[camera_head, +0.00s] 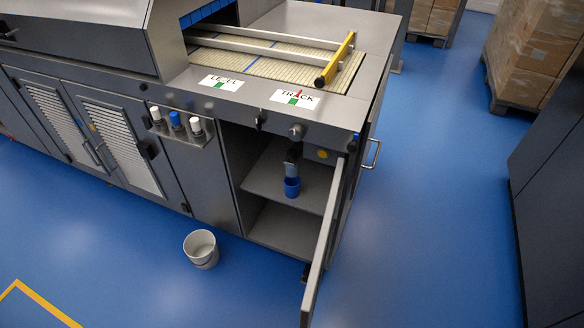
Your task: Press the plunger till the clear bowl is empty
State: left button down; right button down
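A small dark fitting (292,155) hangs inside the open cabinet, under the machine's top right corner. Its lower part, just above a blue cup (292,188), looks paler and may be the clear bowl; it is too small to tell what it holds. The blue cup is upright at the shelf, directly below the fitting. I cannot make out a plunger. Neither of my grippers is in view.
The cabinet door (326,240) stands open toward me, right of the shelf (262,183). A white bucket (201,249) stands on the floor at left. Several capped bottles (177,122) sit in a side rack. Blue floor is free in front and right.

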aim_at(291, 152)
jog(key=k+l+u, duration=0.1)
jog(key=l, duration=0.6)
jog(key=i+l, duration=0.15)
jog(key=l, duration=0.15)
jog(key=i+l+u, duration=0.1)
jog(key=i+l, duration=0.15)
jog(key=l, duration=0.3)
jog(key=u, duration=0.05)
